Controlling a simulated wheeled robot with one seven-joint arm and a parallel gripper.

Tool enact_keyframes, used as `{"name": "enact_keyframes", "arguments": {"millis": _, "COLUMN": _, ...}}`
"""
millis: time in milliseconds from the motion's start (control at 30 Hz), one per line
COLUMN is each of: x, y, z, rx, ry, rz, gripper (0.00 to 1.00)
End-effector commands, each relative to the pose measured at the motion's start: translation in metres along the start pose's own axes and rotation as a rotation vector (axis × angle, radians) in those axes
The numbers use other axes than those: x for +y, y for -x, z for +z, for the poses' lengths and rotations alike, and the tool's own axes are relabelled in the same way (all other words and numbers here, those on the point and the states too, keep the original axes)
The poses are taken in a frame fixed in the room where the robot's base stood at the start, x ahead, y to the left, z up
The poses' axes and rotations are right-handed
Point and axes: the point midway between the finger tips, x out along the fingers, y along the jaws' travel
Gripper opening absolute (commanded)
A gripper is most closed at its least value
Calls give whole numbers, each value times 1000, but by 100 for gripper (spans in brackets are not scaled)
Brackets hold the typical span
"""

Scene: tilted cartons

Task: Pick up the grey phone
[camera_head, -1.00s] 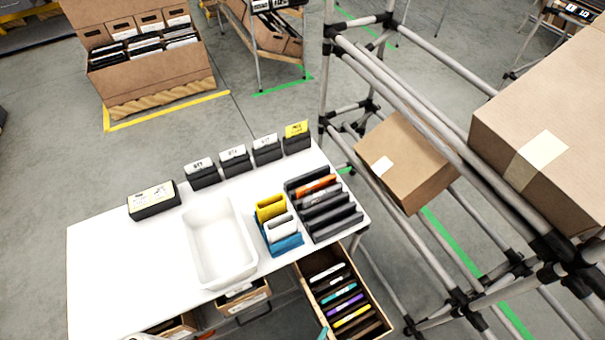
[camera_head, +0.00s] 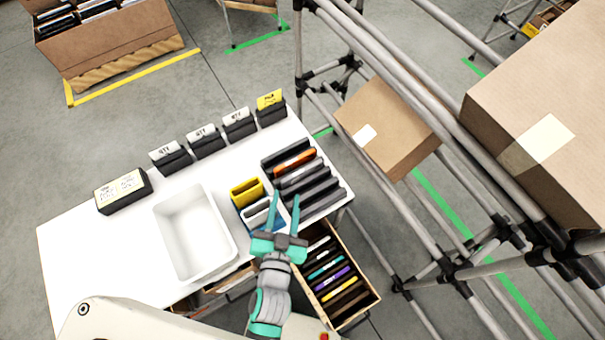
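A black slotted rack (camera_head: 325,197) stands at the right end of the white table. It holds an orange phone (camera_head: 296,163) and, just in front of it, a flat grey item (camera_head: 300,174) that looks like the grey phone; at this size I cannot be sure. My gripper (camera_head: 288,203) shows teal fingers spread apart with nothing visible between them. It appears over the table's front right edge, in front of the rack. It partly covers the blue and white holders beside the rack.
A white tub (camera_head: 228,238) stands left of a yellow holder (camera_head: 246,192). Black label stands (camera_head: 207,145) line the back edge. An open carton (camera_head: 366,290) of several coloured phones sits below the table's right front. A pipe shelf with a tilted carton (camera_head: 390,125) rises at right.

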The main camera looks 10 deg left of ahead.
Motion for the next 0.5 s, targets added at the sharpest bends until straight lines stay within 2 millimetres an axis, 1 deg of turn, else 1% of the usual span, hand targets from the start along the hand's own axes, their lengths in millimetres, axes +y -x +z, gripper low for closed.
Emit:
{"name": "enact_keyframes", "arguments": {"millis": 33, "x": -12, "y": -20, "z": -10, "rx": 13, "ry": -5, "rz": -33, "gripper": 34}}
{"name": "enact_keyframes", "arguments": {"millis": 200, "x": -58, "y": -71, "z": -37, "rx": 27, "ry": 8, "rz": -164, "gripper": 34}}
{"name": "enact_keyframes", "arguments": {"millis": 300, "x": -87, "y": -96, "z": -55, "rx": 35, "ry": 38, "rz": -251, "gripper": 34}}
{"name": "enact_keyframes", "arguments": {"millis": 367, "x": -104, "y": -108, "z": -66, "rx": 39, "ry": 64, "rz": -305, "gripper": 34}}
{"name": "enact_keyframes", "arguments": {"millis": 400, "x": -116, "y": -116, "z": -74, "rx": 43, "ry": 84, "rz": -343, "gripper": 34}}
{"name": "enact_keyframes", "arguments": {"millis": 500, "x": -144, "y": -131, "z": -91, "rx": 47, "ry": 148, "rz": -438, "gripper": 34}}
